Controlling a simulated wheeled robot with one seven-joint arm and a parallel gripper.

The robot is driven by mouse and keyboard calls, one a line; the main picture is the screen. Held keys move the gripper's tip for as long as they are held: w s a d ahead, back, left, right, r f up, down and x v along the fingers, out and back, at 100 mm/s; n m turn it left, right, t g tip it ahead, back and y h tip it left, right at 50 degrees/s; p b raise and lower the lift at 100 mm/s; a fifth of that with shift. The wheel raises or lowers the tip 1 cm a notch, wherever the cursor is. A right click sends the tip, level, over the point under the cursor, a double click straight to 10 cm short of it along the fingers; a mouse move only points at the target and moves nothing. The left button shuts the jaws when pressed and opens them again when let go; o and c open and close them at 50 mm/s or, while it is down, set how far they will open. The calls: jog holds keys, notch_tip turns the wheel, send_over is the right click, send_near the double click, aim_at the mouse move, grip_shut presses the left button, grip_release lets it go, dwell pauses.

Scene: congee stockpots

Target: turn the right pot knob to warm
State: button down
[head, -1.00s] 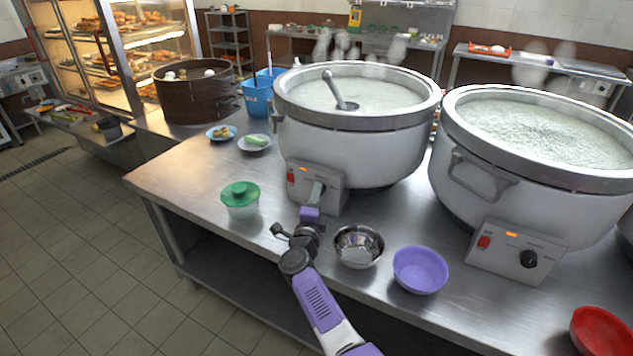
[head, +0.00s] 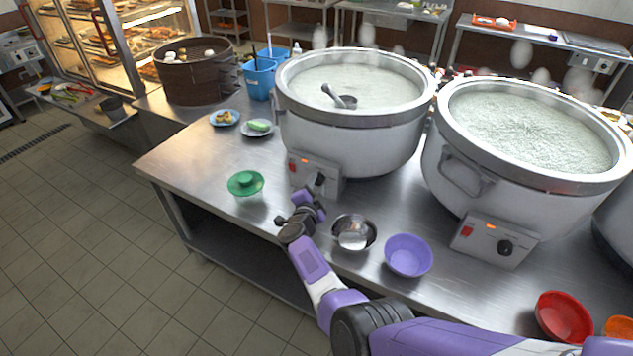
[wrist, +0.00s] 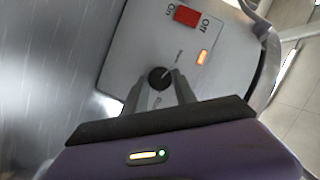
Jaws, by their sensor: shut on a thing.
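The right-hand pot (head: 455,175) of the two in full view is a large pale stockpot of congee. Its control box (head: 480,248) has a red switch, a lit orange lamp and a black knob (head: 506,247); nothing touches that knob. My gripper (head: 318,184) is at the control box of the left-hand pot (head: 345,140), well to the left. In the wrist view my gripper (wrist: 160,83) is shut on a dark round knob (wrist: 158,76), one finger on each side. That box (wrist: 140,45) has a red switch and a lit orange lamp. The knob's lettering is too blurred to read.
A steel bowl (head: 353,234), a purple bowl (head: 408,257) and a green-lidded tub (head: 246,184) stand near the counter's front edge. A red bowl (head: 563,318) is at lower right. A grey curved vessel (head: 614,232) is cut off at the right edge.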

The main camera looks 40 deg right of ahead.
dwell(0.5)
jog(key=c, duration=1)
grip_release()
jog(key=shift+s+a+r+p, duration=0.15)
jog(key=shift+s+a+p, duration=0.1)
jog(key=shift+a+p, duration=0.2)
jog(key=f+p+v, duration=0.1)
jog(key=v, duration=0.5)
jog(key=shift+s+a+r, duration=0.25)
jog(key=shift+a+r, duration=0.05)
jog(key=shift+r, duration=0.15)
